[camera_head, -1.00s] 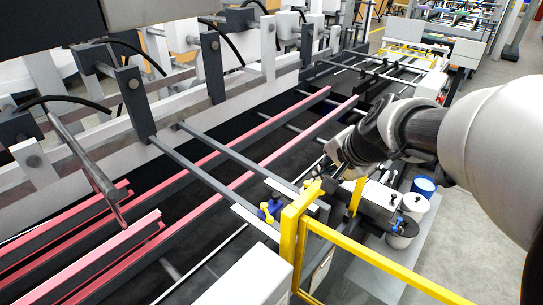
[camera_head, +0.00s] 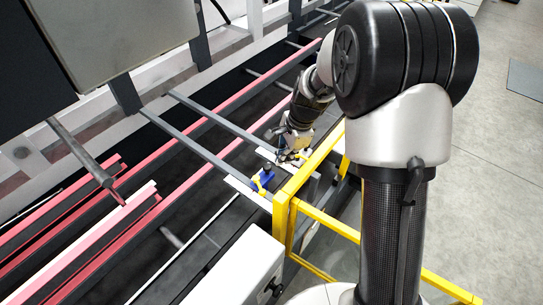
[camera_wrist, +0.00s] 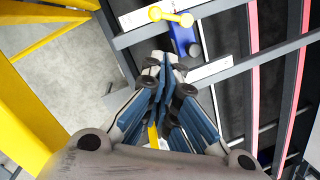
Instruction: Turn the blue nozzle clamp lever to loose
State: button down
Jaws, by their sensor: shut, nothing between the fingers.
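A blue clamp piece (camera_head: 262,179) with a yellow double-knobbed part beside it sits on a dark cross rail, left of the yellow guard frame in the head view. In the wrist view, the blue piece (camera_wrist: 184,36) lies just beyond my fingertips, with the yellow part (camera_wrist: 170,16) across its far end. My gripper (camera_wrist: 166,66) is shut and empty, its fingertips apart from the yellow part; contact with the blue piece cannot be told. In the head view my gripper (camera_head: 289,154) is small, up and right of the blue piece. Any loose marking is unreadable.
The yellow guard frame (camera_head: 316,163) stands close beside my gripper and arm. Dark cross rails (camera_head: 205,153) and long red-edged rails (camera_head: 215,125) run through the machine. A white box (camera_head: 243,270) stands in front. Grey floor lies open at the right.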

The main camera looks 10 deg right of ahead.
aim_at(259, 186)
jog(key=shift+m+g, duration=0.7)
jog(key=a+f, duration=0.1)
jog(key=f, duration=0.3)
jog(key=f+p, duration=0.1)
jog(key=f, duration=0.3)
jog(key=a+f, duration=0.1)
jog(key=f, duration=0.4)
jog(key=shift+s+a, duration=0.35)
